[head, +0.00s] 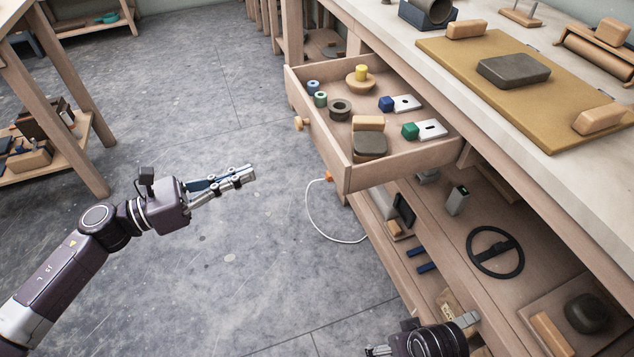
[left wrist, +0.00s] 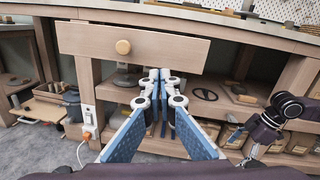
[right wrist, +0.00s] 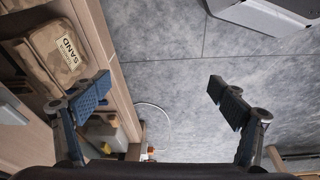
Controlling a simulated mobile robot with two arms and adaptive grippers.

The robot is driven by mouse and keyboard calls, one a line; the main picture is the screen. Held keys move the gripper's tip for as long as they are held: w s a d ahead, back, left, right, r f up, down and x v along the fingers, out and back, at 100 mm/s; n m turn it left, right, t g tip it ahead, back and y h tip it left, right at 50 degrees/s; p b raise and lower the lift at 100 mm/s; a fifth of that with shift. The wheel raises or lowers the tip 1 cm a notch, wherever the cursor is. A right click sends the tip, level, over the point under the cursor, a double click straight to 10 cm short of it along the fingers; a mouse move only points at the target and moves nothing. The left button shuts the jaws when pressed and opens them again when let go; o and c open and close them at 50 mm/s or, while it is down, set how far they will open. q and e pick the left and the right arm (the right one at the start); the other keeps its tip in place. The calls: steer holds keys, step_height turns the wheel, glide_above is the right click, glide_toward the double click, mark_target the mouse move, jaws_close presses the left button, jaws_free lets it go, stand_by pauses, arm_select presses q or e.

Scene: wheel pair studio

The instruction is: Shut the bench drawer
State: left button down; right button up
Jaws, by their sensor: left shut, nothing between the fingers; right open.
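The bench drawer (head: 345,178) stands pulled out from under the bench top in the head view. Its wooden front has a round knob (head: 301,123). Coloured blocks, rings and flat pieces lie inside it. My right gripper (right wrist: 220,90) is open and empty, low by the bench shelves.
The bench top (head: 480,100) carries a tan mat (head: 570,125) with blocks. Lower shelves hold a black ring (head: 495,252) and other items. A white cable (head: 318,225) hangs from an orange plug (head: 328,176) below the drawer. Grey floor (head: 200,90) is free in front.

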arm_select(q)
steer(key=s+d+m+g, duration=0.2)
steer(key=s+m, duration=0.1)
steer(key=p, duration=0.1)
glide_toward(331, 161)
steer(key=x, duration=0.7)
steer(key=shift+d, duration=0.1)
arm_select(e)
steer(key=f, duration=0.3)
steer(key=shift+s+f, duration=0.2)
steer(key=shift+f, duration=0.2)
arm_select(q)
steer(key=shift+d, duration=0.1)
